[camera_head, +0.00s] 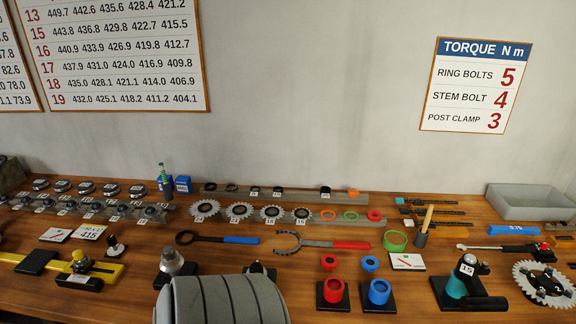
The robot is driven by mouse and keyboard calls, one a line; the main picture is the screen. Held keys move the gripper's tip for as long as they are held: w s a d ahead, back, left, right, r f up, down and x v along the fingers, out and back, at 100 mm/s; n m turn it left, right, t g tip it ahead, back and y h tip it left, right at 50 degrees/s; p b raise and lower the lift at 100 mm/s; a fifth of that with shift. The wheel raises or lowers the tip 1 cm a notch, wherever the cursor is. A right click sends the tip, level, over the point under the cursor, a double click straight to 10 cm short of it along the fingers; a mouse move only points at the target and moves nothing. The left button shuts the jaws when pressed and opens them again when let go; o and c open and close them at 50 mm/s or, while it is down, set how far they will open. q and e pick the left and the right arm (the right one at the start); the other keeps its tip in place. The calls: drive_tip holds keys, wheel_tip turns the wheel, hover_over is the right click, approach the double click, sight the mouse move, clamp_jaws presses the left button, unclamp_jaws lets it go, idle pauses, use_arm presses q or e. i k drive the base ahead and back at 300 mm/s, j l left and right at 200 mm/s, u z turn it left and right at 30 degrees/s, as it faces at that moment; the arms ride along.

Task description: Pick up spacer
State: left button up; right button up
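Several small rings that could be spacers stand along a grey rail (300,196) at the back of the bench. They include a dark ring (208,187) at its left, a tagged dark ring (326,191) and an orange ring (353,193) at its right. Just in front lie another orange ring (328,214), a green ring (351,215) and a red ring (374,216). I cannot tell which one is the spacer, and the tags are too small to read surely. Neither of my grippers shows in the head view.
Sprockets (239,211), a blue-handled tool (230,239) and a red-handled tool (345,245) lie in front of the rail. Red (333,291) and blue (379,291) cups stand nearer. A grey tray (530,203) is at right. Part of the bench's front is hidden.

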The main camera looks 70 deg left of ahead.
sight(276, 193)
drive_tip(key=u, duration=2.3)
